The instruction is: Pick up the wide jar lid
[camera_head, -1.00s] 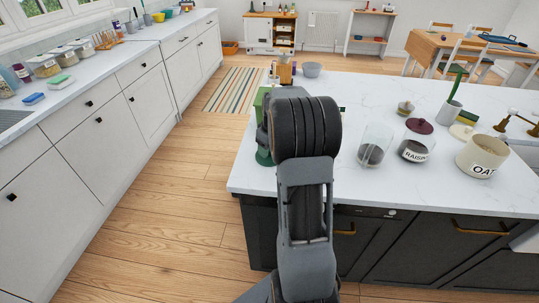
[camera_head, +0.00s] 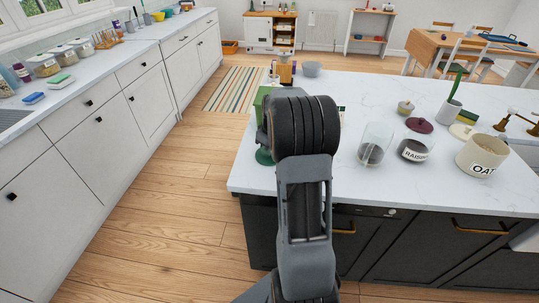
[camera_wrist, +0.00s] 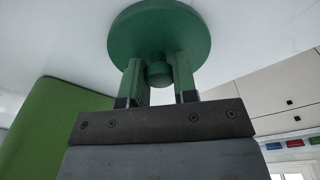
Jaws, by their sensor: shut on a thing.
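A round dark green lid (camera_wrist: 160,30) with a short knob (camera_wrist: 159,72) shows in the wrist view. My gripper (camera_wrist: 159,84) is shut on the lid by this knob, with one finger on each side of it. The broad disc lies beyond the fingertips, against a white surface. I cannot tell whether it touches that surface.
A green box stands left of my gripper in the wrist view (camera_wrist: 40,125). On the white island (camera_head: 310,185), right of my arm, stand a glass jar (camera_head: 374,145), a raisin jar (camera_head: 414,148), a purple lid (camera_head: 419,125) and an oat canister (camera_head: 481,155).

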